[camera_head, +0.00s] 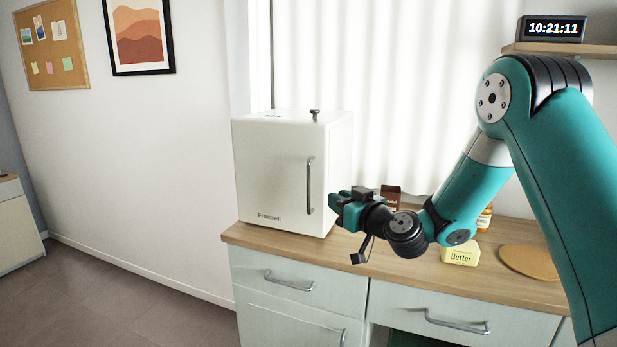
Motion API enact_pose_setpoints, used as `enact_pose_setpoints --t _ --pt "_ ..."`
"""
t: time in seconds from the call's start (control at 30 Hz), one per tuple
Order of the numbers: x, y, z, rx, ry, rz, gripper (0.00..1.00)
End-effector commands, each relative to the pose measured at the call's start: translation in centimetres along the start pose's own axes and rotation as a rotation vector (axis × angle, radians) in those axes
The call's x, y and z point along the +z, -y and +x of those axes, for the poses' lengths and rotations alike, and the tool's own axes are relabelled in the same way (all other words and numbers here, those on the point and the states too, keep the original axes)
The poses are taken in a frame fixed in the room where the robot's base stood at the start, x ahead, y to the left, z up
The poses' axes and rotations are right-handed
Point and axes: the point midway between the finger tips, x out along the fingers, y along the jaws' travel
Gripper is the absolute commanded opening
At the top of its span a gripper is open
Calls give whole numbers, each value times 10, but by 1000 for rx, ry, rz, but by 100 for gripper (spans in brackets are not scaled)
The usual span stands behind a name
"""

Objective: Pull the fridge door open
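The white mini fridge (272,170) stands on the left end of the wooden counter. Its front door is shut, with a vertical grey handle (310,186) near the right edge. My gripper (336,210) is just right of the handle in the picture, at the height of its lower end. A gap shows between the gripper and the handle, and nothing is seen held. The fingers are small and partly hidden, so I cannot tell how far apart they are.
On the counter (395,262), a yellow butter pack (459,251), a brown box (390,194), a bottle (485,217) and a round wooden board (530,262) sit near my arm. Drawers with handles (289,281) are below. The floor at left is clear.

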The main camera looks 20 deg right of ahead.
Motion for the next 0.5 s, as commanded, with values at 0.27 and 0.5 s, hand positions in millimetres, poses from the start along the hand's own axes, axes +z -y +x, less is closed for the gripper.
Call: enact_pose_setpoints --t 0.27,0.5 --pt "-7 3 66 -5 -1 -1 20" --pt "-3 2 108 -4 0 -2 20"
